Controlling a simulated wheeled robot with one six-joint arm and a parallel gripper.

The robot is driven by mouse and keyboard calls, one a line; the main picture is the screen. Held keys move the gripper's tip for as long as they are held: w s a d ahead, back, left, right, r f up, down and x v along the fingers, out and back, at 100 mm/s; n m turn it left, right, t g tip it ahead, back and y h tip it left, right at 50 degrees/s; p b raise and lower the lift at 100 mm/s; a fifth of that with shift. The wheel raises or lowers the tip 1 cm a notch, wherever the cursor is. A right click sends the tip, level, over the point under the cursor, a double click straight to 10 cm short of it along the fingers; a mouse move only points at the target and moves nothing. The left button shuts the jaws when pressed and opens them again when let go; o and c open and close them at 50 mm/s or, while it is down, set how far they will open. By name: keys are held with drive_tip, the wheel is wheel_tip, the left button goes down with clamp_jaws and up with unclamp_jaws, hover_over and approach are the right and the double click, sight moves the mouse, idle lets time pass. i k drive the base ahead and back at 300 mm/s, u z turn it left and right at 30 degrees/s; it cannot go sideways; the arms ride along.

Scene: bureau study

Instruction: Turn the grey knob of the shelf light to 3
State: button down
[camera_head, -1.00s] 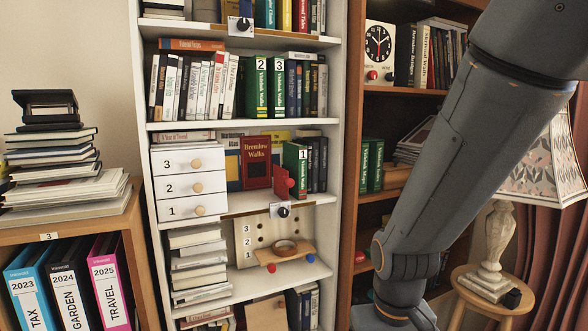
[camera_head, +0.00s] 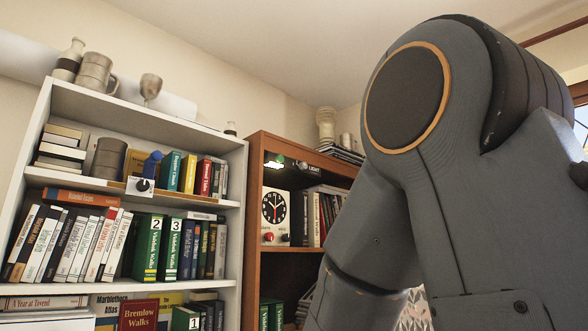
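The shelf light (camera_head: 274,163) glows white under the top board of the brown bookcase. Beside it is a small label reading "LIGHT" (camera_head: 314,168). A small grey knob (camera_head: 302,166) seems to sit just left of the label. Its pointer and any numbers are too small to read. A round green part (camera_head: 280,159) is by the lamp. My arm fills the right half of the view, in front of and to the right of the brown bookcase. My gripper is out of view.
The brown bookcase (camera_head: 257,150) also holds a clock (camera_head: 274,208) with a red knob and books. Mugs and vases stand on top.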

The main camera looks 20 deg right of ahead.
sight(303, 165)
drive_tip(key=u, duration=0.45)
drive_tip(key=i, duration=1.2)
drive_tip(key=z, duration=1.55)
